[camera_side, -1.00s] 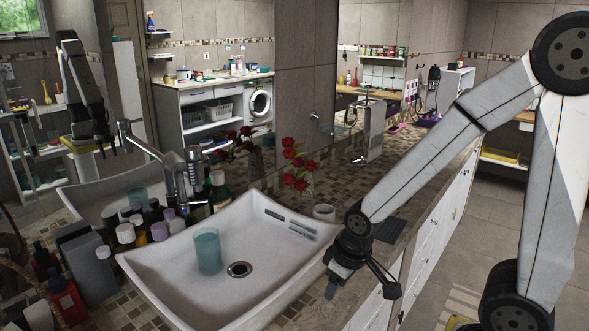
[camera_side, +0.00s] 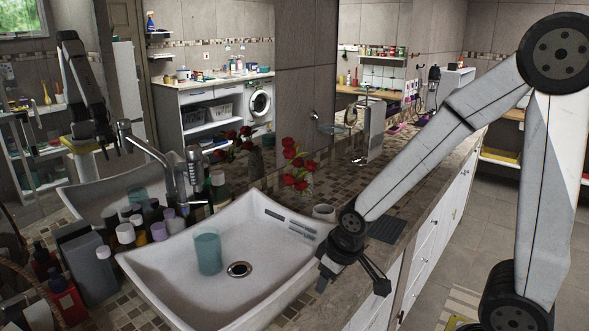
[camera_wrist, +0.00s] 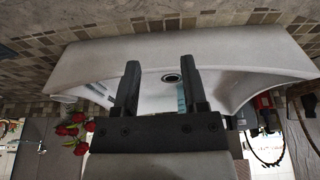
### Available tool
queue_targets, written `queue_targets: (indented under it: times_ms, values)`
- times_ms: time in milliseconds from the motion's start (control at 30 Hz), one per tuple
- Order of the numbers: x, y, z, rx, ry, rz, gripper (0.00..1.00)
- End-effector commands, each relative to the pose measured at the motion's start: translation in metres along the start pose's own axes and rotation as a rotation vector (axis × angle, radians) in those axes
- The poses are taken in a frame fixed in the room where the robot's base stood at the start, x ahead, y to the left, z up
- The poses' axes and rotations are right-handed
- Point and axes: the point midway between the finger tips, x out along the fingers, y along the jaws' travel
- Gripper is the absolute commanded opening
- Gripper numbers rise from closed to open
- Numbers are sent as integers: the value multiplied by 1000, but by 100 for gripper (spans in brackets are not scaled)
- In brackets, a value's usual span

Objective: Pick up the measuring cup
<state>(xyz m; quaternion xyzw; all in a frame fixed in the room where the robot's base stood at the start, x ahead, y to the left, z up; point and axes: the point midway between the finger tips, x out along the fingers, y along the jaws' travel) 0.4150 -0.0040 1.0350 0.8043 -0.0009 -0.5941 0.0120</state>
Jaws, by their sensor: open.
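A translucent teal cup, which looks like the measuring cup (camera_side: 207,251), stands upright in the white sink basin (camera_side: 270,228), left of the drain (camera_side: 239,269). My gripper (camera_side: 352,284) is open and empty at the basin's right front edge, well to the right of the cup and apart from it. In the wrist view my gripper's two fingers (camera_wrist: 160,66) are spread over the basin (camera_wrist: 225,50). A sliver of the teal cup (camera_wrist: 181,98) shows beside the right finger, which hides the rest.
The faucet (camera_side: 168,170) rises behind the basin. Several bottles (camera_side: 125,235) crowd its left side. The basin floor is otherwise clear. A mirror behind repeats the cup and my arm.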

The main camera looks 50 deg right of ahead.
Motion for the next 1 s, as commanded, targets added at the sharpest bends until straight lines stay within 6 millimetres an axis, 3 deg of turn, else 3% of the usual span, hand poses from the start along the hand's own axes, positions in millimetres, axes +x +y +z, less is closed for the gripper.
queue_targets:
  times_ms: [333,600,800,1000]
  values:
    - [26,8,-112,-105,341,6,55]
    - [43,-8,-195,-224,636,-112,55]
    - [52,-27,-231,-303,792,-245,55]
    - [54,-38,-243,-342,861,-327,55]
